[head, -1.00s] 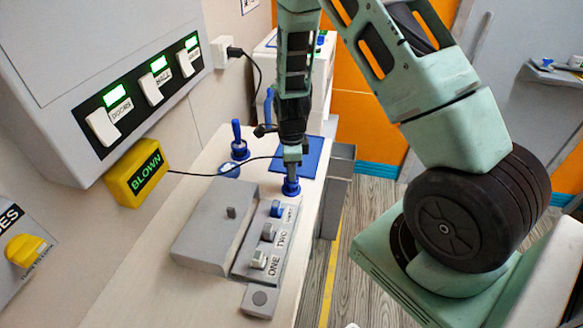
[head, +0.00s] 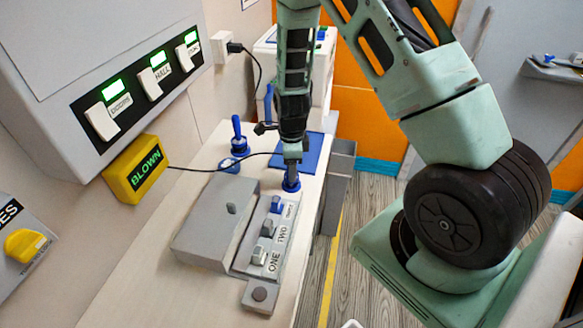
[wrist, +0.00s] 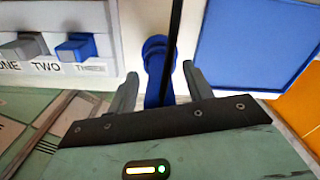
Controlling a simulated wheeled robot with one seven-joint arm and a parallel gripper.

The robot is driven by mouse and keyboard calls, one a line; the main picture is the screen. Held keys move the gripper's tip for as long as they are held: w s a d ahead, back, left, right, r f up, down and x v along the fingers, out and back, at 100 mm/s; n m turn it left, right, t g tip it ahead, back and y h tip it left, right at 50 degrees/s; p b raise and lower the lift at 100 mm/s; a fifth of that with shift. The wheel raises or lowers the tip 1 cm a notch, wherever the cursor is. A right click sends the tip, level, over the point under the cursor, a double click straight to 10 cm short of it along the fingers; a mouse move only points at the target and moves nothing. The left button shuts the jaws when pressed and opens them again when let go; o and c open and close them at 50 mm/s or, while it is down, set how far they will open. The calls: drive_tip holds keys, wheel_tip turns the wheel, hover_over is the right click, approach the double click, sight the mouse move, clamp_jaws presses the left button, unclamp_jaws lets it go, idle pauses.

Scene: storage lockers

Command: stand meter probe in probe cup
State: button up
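The yellow meter (head: 137,170) reads BLOWN, and its thin black lead runs across the counter to my gripper (head: 291,158). My gripper points down over a small blue cup (head: 291,185) on the counter. In the wrist view the fingers of my gripper (wrist: 160,80) are apart, with pale gaps beside a blue upright piece (wrist: 158,75) between them. This looks like the probe at the cup, but I cannot tell where one ends and the other begins. A dark line, seemingly the lead, crosses in front of it. Whether the probe is fully seated is hidden.
A grey switch block (head: 265,240) marked ONE and TWO, with a blue third switch, lies in front of the cup. A blue square mat (head: 312,150) lies behind it. A blue-handled piece (head: 238,135) stands to the left. The floor (head: 385,190) is right of the counter.

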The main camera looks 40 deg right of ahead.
wheel_tip(320, 180, up, 17)
drive_tip(key=b, duration=0.2)
drive_tip(key=s+a+r+n+y, duration=0.1)
drive_tip(key=s+a+n, duration=0.4)
drive_tip(key=a+n, duration=0.35)
drive_tip(key=s+a+r+n, duration=0.2)
drive_tip(key=s+a+n, duration=0.3)
drive_tip(key=a+n, duration=0.35)
drive_tip(key=s+a+n, duration=0.3)
drive_tip(key=s+n, duration=0.4)
drive_tip(key=n, duration=0.1)
drive_tip(key=s+a+n+b, duration=0.1)
drive_tip(key=s+a+n, duration=0.3)
drive_tip(key=s+n, duration=0.3)
drive_tip(key=shift+s+a+r+n, duration=0.15)
drive_tip(key=shift+a+r+n, duration=0.1)
drive_tip(key=shift+n, duration=0.15)
